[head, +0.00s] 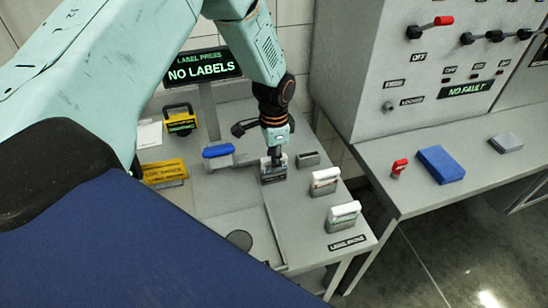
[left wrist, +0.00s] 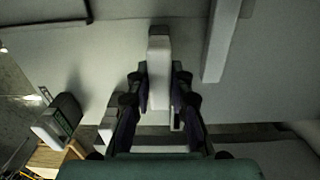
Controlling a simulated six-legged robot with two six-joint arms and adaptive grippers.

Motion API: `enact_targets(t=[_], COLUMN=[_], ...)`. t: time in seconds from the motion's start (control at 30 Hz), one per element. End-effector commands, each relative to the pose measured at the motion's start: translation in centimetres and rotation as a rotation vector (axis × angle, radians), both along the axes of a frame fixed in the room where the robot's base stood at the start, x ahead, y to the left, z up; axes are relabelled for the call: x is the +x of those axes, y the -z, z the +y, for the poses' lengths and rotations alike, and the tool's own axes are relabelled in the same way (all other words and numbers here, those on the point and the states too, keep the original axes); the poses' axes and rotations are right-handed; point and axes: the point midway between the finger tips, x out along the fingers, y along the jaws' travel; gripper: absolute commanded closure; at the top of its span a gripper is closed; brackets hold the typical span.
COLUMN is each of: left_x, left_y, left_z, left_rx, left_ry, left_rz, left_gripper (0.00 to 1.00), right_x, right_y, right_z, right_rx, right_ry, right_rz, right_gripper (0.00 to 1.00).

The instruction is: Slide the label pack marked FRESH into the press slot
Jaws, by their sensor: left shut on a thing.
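My left gripper (head: 276,156) points down and is shut on a label pack (head: 273,174) on or just above the grey bench. In the left wrist view the pale pack (left wrist: 159,72) is between the two dark fingers. The marking on it is too small to read. Two other white-topped packs, a middle one (head: 325,183) and a front one (head: 343,216), stand to the right, near the LABEL PACKS plate (head: 347,243). The LABEL PRESS sign (head: 203,68) reads NO LABELS. I cannot clearly make out the press slot. My right gripper is not in view.
A small dark-topped grey block (head: 308,160) sits just right of the held pack. A blue-topped piece (head: 218,152) and a yellow block (head: 165,171) are to the left. A grey control cabinet (head: 362,75) stands at right, with a blue pad (head: 441,165) before it.

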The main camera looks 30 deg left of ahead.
Motion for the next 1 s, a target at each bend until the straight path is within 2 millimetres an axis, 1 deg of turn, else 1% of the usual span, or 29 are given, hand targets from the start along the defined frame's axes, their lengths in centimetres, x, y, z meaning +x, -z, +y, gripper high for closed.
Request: enact_targets(t=[0.13,0.17,0.4,0.47,0.7,0.8,0.87,0.97,1.0], left_x=[0.1,0.1,0.1,0.1,0.0,0.1,0.1,0.1,0.2], left_y=[0.3,0.3,0.3,0.3,0.3,0.0,-0.6,-2.2,-3.0], left_z=[0.0,0.0,0.0,0.0,0.0,0.0,0.0,0.0,0.0], left_rx=[0.001,0.0,0.001,0.0,0.0,0.0,-0.001,0.0,0.0], left_ry=[0.0,0.0,0.0,0.0,0.0,0.0,0.0,0.001,0.001], left_rz=[-0.003,-0.004,-0.002,-0.001,0.0,-0.001,-0.002,-0.005,-0.005], left_gripper=[1.0,0.78,0.58,0.54,0.54,0.54,0.54,0.54,0.54], right_x=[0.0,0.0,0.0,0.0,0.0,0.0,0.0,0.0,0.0], right_y=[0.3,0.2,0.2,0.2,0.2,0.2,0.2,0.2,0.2], right_z=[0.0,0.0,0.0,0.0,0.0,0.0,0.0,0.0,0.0], right_rx=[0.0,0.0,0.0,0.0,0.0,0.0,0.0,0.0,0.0], right_ry=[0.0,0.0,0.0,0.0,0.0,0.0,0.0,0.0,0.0], right_rz=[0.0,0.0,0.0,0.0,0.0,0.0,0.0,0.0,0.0], right_gripper=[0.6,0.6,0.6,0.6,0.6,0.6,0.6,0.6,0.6])
